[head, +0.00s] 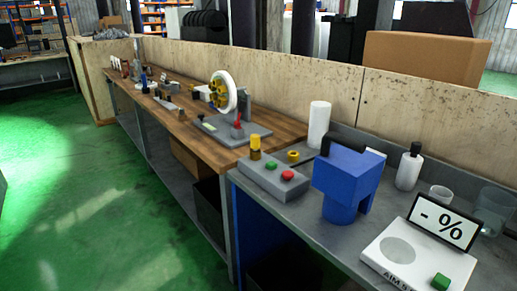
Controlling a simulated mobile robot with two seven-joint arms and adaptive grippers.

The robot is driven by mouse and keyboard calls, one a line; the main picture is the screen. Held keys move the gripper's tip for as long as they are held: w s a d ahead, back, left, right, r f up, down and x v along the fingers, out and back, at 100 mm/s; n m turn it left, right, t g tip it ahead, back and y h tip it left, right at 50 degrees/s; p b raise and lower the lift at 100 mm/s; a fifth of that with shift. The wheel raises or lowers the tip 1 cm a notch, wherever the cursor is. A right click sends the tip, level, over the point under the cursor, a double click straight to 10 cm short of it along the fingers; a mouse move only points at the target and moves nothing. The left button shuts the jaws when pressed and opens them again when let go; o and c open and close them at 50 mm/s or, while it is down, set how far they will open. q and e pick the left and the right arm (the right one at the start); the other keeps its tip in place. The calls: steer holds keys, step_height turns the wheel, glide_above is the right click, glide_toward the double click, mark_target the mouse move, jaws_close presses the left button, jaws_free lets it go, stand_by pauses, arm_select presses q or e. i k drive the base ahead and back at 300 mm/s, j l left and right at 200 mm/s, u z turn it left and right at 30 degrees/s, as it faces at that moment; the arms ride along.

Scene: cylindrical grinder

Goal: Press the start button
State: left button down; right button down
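A grey control box (266,184) sits on the metal bench, near its left end. A green button (271,166) and a red button (288,175) are on its top face, with the green one to the left of the red one. A yellow cylinder (255,142) stands upright at the box's far left end. A white device (385,266) marked "AIM" at the front right has another green button (440,281) and a tilted display (443,224) reading "- %". No label on either green button is readable. Neither of my grippers shows in the head view.
A wheeled fixture (222,92) is on the wooden bench (190,135). Green floor at left is clear.

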mark_target(270, 166)
steer(key=i+j+z, duration=0.2)
steer(key=i+j, duration=1.25)
